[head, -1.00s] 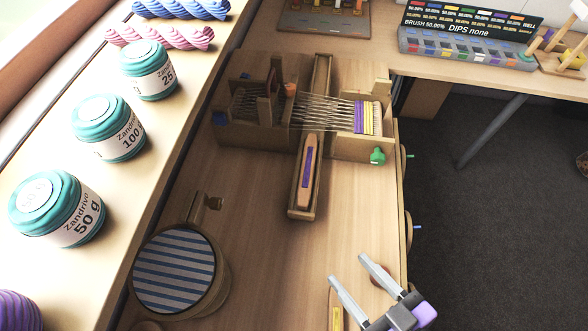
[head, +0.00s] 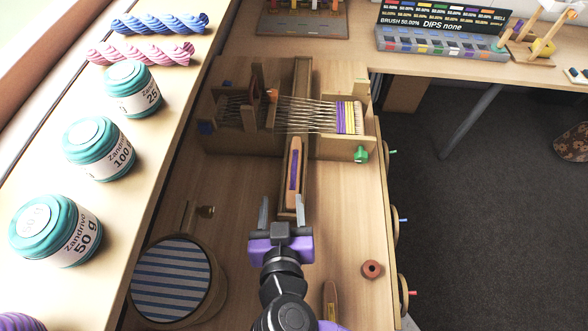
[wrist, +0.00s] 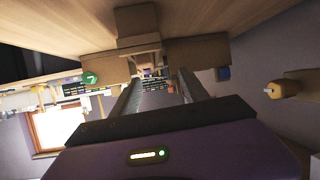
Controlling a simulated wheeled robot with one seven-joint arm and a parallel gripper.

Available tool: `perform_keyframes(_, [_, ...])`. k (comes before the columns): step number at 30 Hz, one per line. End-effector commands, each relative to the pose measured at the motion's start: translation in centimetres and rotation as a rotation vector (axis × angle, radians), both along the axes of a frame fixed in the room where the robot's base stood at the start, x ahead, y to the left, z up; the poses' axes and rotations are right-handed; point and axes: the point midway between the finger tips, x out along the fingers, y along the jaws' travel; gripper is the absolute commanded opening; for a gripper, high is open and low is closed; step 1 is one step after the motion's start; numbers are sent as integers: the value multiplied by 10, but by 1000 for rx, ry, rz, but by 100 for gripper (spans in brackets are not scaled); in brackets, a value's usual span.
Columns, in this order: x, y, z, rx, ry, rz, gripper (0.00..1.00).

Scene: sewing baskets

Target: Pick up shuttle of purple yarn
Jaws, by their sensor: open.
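The shuttle of purple yarn (head: 294,170) is a narrow wooden boat with a purple strip along its middle. It lies lengthwise in a wooden trough (head: 304,78) that runs through the small loom (head: 335,112). My gripper (head: 282,205) is open and empty, its two fingers pointing at the loom. In the head view the fingers appear just in front of the shuttle's near end, one on each side of the trough's near end. In the wrist view, the fingers (wrist: 158,95) point toward the loom; the shuttle cannot be made out there.
A round striped-top basket (head: 178,280) stands at left. A second shuttle (head: 331,300) and a brown ring (head: 372,269) lie at right. Teal jars (head: 98,148) and yarn skeins (head: 160,22) line the left ledge. A green knob (head: 361,154) sticks out of the loom.

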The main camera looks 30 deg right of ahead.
Motion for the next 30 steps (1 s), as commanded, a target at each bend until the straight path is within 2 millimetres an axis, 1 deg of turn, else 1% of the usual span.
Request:
perform_keyframes(4, [-6,-13,3,19,-27,-106,53])
perform_keyframes(7, [-4,-19,2,23,-33,-132,53])
perform_keyframes(16, [18,-36,-9,24,-34,-134,53])
perform_keyframes(24, [45,-54,-25,25,-33,-132,53])
perform_keyframes(30, [50,-57,-28,26,-34,-131,53])
